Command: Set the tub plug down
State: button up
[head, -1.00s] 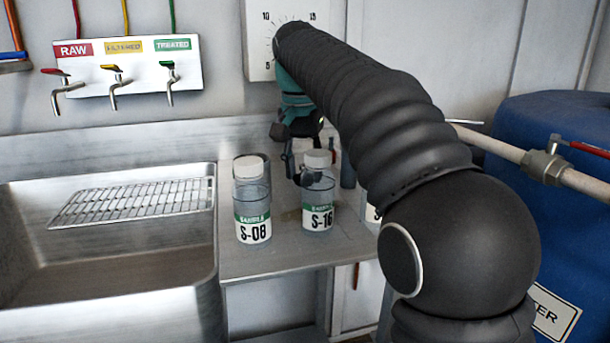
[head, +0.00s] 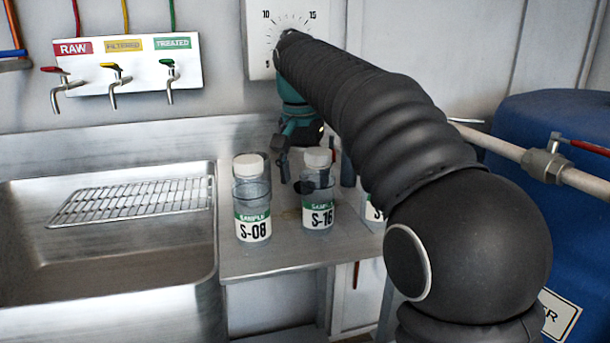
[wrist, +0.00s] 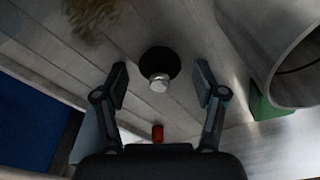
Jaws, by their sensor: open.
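The tub plug (wrist: 172,60) is a dark round disc with a bright metal knob. In the wrist view it lies between and beyond the fingertips of my gripper (wrist: 161,78), with a gap on both sides. My gripper is open and holds nothing. In the head view, my gripper (head: 284,165) hangs over the steel counter, behind the bottles S-08 and S-16. A dark patch (head: 311,188) shows at bottle S-16 there; I cannot tell for sure that it is the plug.
Bottles S-08 (head: 252,205) and S-16 (head: 318,212) stand on the counter (head: 270,262), with another partly hidden behind my arm. A sink with a wire rack (head: 130,203) is at left. A round metal rim (wrist: 277,75) is close at right in the wrist view. A blue drum (head: 550,120) stands right.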

jog(key=shift+s+a+r, duration=0.1)
jog(key=shift+s+r, duration=0.05)
jog(key=shift+r, duration=1.15)
jog(key=shift+s+a+r, duration=0.1)
jog(key=shift+s+r, duration=0.05)
jog(key=shift+r, duration=1.15)
jog(key=shift+s+r, duration=0.15)
jog(key=shift+r, duration=1.15)
